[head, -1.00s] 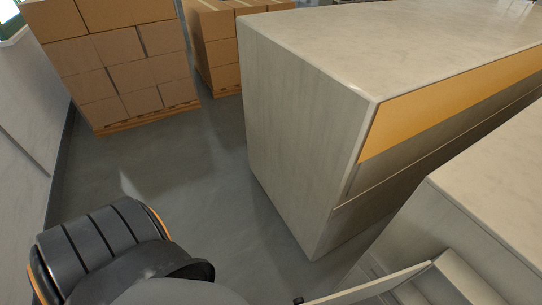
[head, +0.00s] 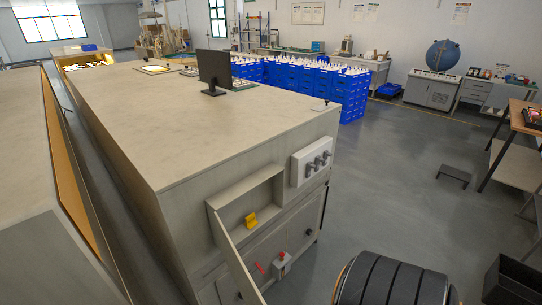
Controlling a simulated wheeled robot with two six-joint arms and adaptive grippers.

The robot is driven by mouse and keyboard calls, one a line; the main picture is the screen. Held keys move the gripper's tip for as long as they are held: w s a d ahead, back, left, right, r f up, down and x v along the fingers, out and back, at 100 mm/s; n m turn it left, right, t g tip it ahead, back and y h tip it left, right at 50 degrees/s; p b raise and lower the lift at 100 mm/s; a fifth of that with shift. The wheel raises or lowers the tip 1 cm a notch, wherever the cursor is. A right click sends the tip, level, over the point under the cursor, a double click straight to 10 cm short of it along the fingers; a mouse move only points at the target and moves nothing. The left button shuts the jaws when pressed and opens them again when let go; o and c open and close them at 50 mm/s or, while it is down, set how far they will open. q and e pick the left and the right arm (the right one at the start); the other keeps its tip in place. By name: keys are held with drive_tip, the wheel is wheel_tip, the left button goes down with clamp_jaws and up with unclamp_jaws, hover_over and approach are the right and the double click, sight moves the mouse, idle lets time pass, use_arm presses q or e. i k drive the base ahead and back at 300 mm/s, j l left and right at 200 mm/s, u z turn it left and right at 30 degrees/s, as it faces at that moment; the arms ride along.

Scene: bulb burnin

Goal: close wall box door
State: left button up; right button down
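The wall box (head: 266,194) is a shallow, pale grey open box on the end face of the long counter. Its door (head: 236,256) stands open, hinged at the box's left side and swung out toward me; its lower end reaches near the bottom edge of the head view. A yellow object (head: 251,220) sits inside the box, near its floor.
A white panel with dark knobs (head: 311,161) is right of the box. Below are a red handle (head: 260,267) and a small box with a red knob (head: 281,262). A monitor (head: 214,70) stands on the counter (head: 190,125). Open floor (head: 420,170) lies to the right.

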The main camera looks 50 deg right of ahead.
sight(252, 296)
drive_tip(key=z, duration=1.2)
